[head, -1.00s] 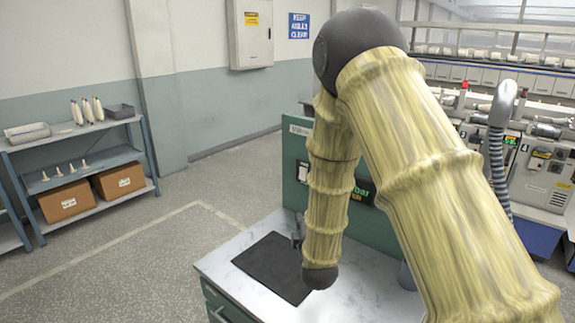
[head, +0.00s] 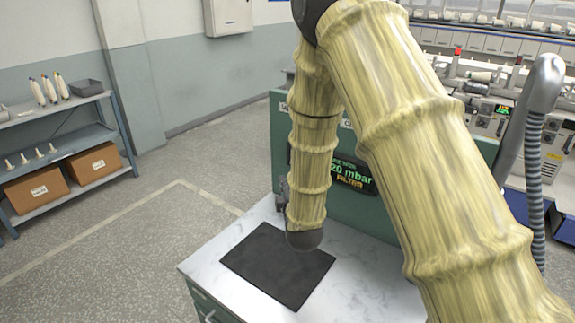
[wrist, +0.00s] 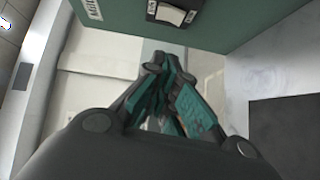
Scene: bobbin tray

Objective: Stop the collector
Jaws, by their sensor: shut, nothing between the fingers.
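The collector is a green cabinet (head: 275,150) at the back of the white bench, with a lit display (head: 351,177) reading "20 mbar" and "FILTER". My arm hides part of its front in the head view. In the wrist view, a white rocker switch (wrist: 171,14) sits in a dark frame on the green panel (wrist: 225,22), at the top edge. My gripper (wrist: 168,72) is shut and empty, below the switch in that picture and apart from it. In the head view only a bit of my gripper (head: 282,192) shows beside my arm.
A black mat (head: 277,266) lies on the white bench top (head: 375,295). A shelf (head: 95,130) with bobbins and boxes stands at the left. Winding machines (head: 490,110) stand at the right. The floor left of the bench is clear.

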